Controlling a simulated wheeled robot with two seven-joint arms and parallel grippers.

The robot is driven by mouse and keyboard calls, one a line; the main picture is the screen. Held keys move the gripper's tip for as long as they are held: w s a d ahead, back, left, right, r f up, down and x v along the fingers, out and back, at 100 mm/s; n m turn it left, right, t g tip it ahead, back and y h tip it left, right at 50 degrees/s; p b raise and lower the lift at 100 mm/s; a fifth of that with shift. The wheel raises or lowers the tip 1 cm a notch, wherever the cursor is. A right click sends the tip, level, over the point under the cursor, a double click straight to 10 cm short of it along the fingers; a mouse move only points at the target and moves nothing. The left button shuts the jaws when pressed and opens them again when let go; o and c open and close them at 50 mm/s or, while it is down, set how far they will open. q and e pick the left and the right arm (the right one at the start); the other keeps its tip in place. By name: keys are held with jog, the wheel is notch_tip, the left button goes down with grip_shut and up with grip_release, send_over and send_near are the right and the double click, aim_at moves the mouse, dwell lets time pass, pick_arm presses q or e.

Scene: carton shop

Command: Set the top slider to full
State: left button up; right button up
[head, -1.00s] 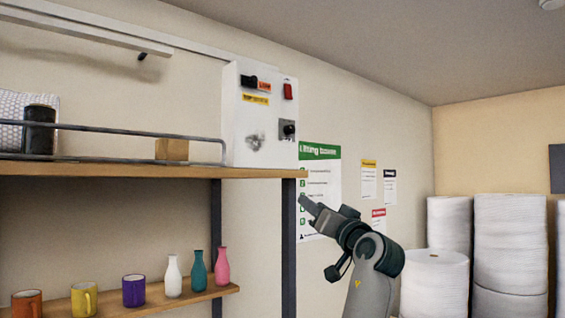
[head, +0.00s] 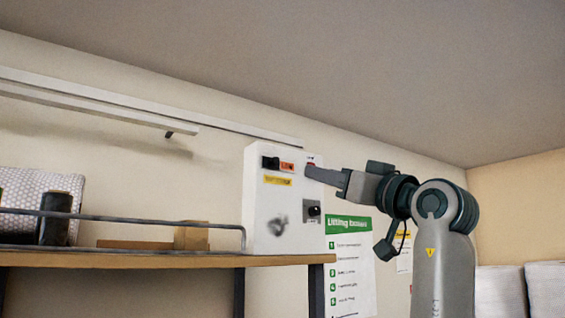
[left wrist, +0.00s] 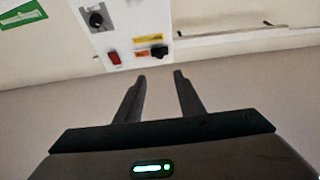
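A white control box (head: 262,205) stands at the right end of the shelf. A black slider knob (head: 270,162) sits at its top left beside an orange label, above a yellow label. It also shows in the left wrist view (left wrist: 158,52), upside down, just beyond and between my fingertips, apart from them. My left gripper (head: 310,172) points at the upper part of the box and partly covers the red switch (head: 310,160). In the left wrist view its two fingers (left wrist: 160,76) are apart, with nothing between them. My right gripper is not in view.
A second black knob (head: 314,211) on a grey plate sits lower on the box. The wooden shelf (head: 150,260) has a metal rail (head: 120,217), a dark can (head: 55,217) and a small carton (head: 191,236). A green-headed poster (head: 348,225) hangs behind my arm.

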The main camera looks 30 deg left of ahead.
aim_at(277, 161)
pick_arm(q)
jog(key=p+x, duration=0.9)
jog(key=x, duration=0.7)
jog(key=shift+w+r, duration=0.1)
jog(key=shift+r, duration=0.05)
jog(key=shift+w+a+r, duration=0.1)
jog(key=shift+w+a, duration=0.1)
jog(key=shift+a, duration=0.3)
grip_shut()
